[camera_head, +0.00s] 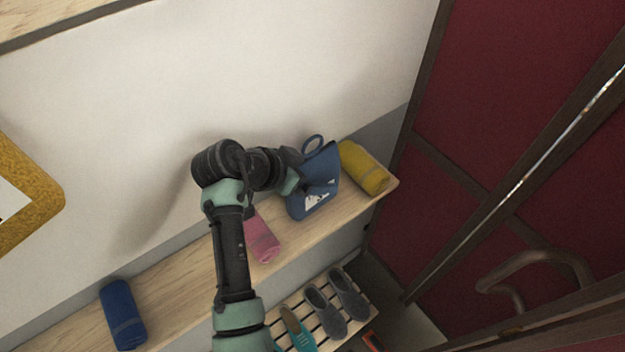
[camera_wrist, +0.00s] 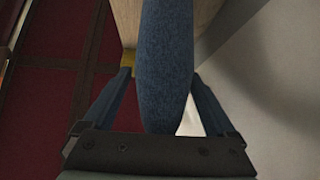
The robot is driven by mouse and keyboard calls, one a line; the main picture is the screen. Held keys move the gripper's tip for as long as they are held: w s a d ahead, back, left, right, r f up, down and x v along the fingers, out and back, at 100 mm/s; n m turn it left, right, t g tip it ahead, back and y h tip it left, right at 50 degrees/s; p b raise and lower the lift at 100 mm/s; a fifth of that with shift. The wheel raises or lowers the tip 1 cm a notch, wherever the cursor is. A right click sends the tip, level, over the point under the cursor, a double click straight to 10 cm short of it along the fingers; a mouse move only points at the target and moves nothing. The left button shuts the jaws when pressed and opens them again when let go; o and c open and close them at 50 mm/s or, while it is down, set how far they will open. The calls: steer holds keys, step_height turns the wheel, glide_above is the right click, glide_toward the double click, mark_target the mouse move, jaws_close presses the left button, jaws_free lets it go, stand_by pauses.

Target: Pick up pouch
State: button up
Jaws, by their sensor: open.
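The blue pouch (camera_head: 320,178), with a loop handle on top and a white print on its front, stands on the wooden shelf (camera_head: 170,288) toward its right end. My gripper (camera_head: 318,187) is at the pouch's left side in the head view. In the wrist view, the pouch (camera_wrist: 166,60) runs as a blue fabric band between the two open fingers of my gripper (camera_wrist: 160,95). The fingers stand on either side of it with some gap visible. Whether either finger touches it, I cannot tell.
A yellow roll (camera_head: 364,167) lies right of the pouch, close to it. A pink roll (camera_head: 262,238) lies to its left, partly behind my arm. A dark blue roll (camera_head: 123,314) is far left. Shoes (camera_head: 325,308) sit on a slatted rack below. Dark red panels (camera_head: 490,110) stand at right.

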mark_target(313, 138)
jaws_close()
stand_by(0.3)
steer(key=shift+r, duration=0.1)
step_height(313, 138, up, 10)
steer(key=shift+b, duration=1.15)
